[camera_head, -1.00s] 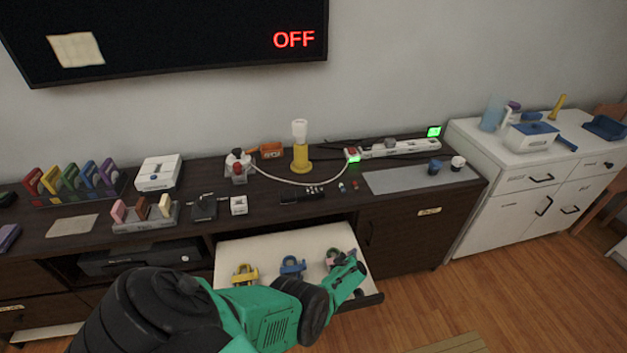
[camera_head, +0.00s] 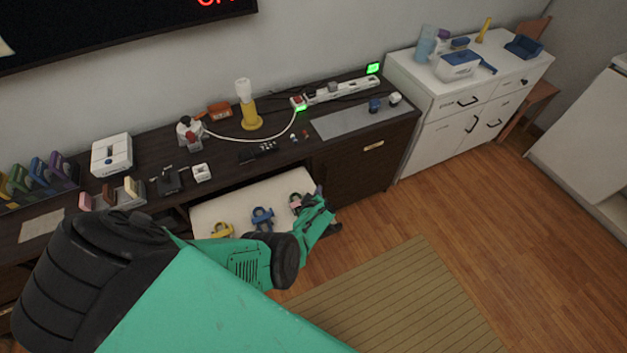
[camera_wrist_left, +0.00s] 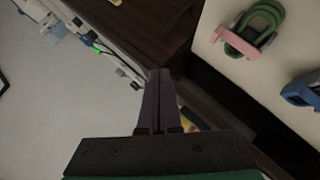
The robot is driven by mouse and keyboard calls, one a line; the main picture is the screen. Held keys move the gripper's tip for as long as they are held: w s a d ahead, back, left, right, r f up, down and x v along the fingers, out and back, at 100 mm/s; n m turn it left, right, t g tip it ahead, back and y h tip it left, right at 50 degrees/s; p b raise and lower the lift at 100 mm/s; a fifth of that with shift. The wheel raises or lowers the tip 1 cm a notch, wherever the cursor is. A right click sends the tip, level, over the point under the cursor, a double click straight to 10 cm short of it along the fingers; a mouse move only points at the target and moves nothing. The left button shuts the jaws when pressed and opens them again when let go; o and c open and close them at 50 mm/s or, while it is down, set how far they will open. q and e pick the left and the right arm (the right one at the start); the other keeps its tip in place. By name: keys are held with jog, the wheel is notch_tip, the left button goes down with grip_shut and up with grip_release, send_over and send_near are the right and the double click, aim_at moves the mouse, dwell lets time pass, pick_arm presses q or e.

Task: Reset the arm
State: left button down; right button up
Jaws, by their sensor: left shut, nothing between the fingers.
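My left arm (camera_head: 240,262), green with black joints, comes in from the lower left and reaches over the open drawer (camera_head: 225,200). Its wrist end is by the drawer's right side, close to a pink-and-green clip-like item (camera_head: 296,201). In the left wrist view my left gripper (camera_wrist_left: 160,75) has its two dark fingers together, with nothing between them. The pink-and-green item (camera_wrist_left: 240,42) lies to the right of the fingers, apart from them. My right gripper is not in view.
The drawer also holds a blue item (camera_head: 262,217) and a yellow item (camera_head: 222,230). The dark cabinet top (camera_head: 230,172) carries a lamp (camera_head: 247,108), a white box (camera_head: 111,154) and a power strip (camera_head: 342,90). Open wood floor (camera_head: 440,215) and a striped mat (camera_head: 400,300) lie right.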

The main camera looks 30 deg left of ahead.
pick_arm(q)
jog(key=shift+s+d+r, duration=0.3)
jog(key=shift+d+r, duration=0.2)
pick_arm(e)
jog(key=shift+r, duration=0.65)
